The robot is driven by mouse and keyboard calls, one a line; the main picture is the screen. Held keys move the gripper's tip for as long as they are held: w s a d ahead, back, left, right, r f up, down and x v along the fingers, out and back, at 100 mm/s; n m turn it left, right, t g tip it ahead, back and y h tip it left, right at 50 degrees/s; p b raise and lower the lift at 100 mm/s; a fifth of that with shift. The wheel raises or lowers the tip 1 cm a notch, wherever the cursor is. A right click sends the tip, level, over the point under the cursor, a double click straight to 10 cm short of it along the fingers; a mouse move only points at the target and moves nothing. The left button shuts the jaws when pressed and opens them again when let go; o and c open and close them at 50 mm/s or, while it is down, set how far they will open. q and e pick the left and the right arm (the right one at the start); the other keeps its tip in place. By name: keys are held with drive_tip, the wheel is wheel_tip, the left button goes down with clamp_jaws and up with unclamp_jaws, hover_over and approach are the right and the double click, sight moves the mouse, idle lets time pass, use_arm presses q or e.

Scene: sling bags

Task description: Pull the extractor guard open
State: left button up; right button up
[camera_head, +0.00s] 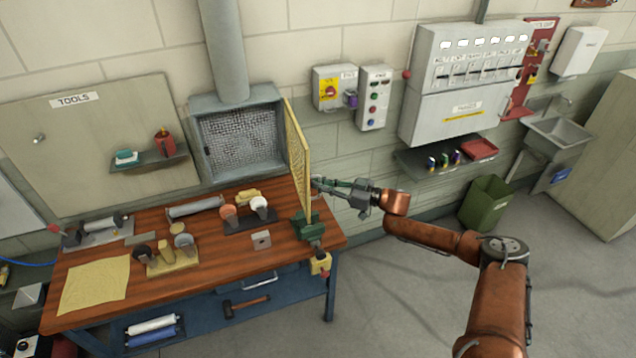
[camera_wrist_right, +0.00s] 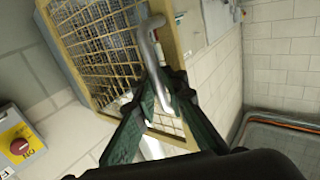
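The extractor hood (camera_head: 240,140) is a grey box on the wall behind the workbench, with a mesh-lined inside showing. Its guard (camera_head: 297,150) is a yellow-framed mesh panel, swung out from the hood's right edge and standing well away from the opening. In the right wrist view the guard (camera_wrist_right: 105,50) fills the upper left, with a bent grey bar handle (camera_wrist_right: 150,45) on it. My right gripper (camera_head: 320,183) is at the guard's right side. In the wrist view its green fingers (camera_wrist_right: 162,95) close around the handle's lower part. My left gripper is out of view.
The wooden workbench (camera_head: 185,275) holds cups, rolls and a green vise (camera_head: 306,224) close below the guard. A yellow-and-red switch box (camera_head: 328,87) and a button panel (camera_head: 374,97) are on the wall to the right. Floor right of the bench is clear near my arm.

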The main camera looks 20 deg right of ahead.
drive_tip(key=shift+o, duration=0.3)
drive_tip(key=shift+r, duration=0.2)
drive_tip(key=v, duration=1.2)
drive_tip(key=shift+s+d, duration=0.1)
